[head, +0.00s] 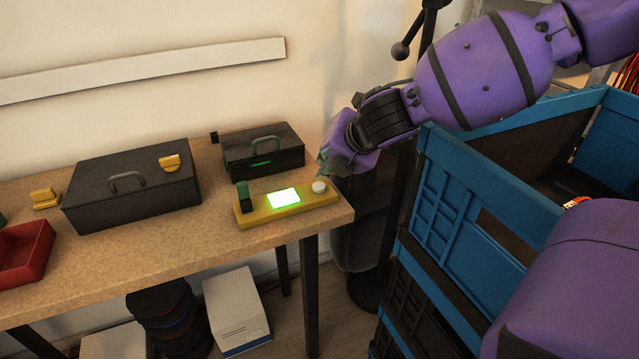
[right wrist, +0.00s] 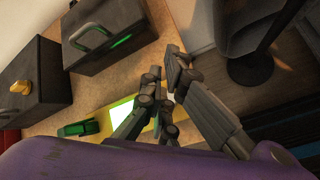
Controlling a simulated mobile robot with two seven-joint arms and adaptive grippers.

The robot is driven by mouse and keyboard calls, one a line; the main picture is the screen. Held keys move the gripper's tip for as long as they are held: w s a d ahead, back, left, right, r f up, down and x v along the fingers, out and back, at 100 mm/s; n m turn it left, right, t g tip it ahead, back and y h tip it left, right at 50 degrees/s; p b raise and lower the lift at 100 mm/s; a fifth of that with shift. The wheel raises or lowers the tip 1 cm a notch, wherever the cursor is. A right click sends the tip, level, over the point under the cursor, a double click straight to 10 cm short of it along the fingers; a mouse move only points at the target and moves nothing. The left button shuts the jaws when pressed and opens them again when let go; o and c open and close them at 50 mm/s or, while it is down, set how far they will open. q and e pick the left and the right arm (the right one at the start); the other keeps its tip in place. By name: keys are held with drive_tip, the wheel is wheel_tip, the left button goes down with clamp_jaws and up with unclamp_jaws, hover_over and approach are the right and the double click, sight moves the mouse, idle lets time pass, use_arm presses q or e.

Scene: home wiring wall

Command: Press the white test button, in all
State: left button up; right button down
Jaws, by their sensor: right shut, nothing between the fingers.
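The white test button (head: 319,187) is a small round cap on the right end of a yellow bar-shaped tester (head: 300,207). The tester lies near the right end of the wooden table. A bright green lit panel (head: 283,198) glows in its middle, and a dark green block (head: 243,197) stands at its left end. My right gripper (head: 326,165) is shut and empty, just above and behind the button, apart from it in the head view. In the right wrist view the fingers (right wrist: 162,82) cover the button, and part of the lit panel (right wrist: 121,111) shows beside them. My left gripper is not in view.
A small black case (head: 263,151) with a green mark stands behind the tester. A larger black case (head: 132,186) and a red tray (head: 24,252) sit further left. Blue crates (head: 470,205) stand right of the table. Bare tabletop (head: 190,240) lies left of the tester.

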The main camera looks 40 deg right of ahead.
use_arm(q)
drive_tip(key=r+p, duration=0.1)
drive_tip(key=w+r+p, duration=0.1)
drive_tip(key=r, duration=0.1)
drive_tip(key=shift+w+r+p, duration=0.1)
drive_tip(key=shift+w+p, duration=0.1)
drive_tip(key=shift+p, duration=0.15)
use_arm(e)
wheel_tip(320, 180, up, 4)
drive_tip(key=shift+r, duration=0.25)
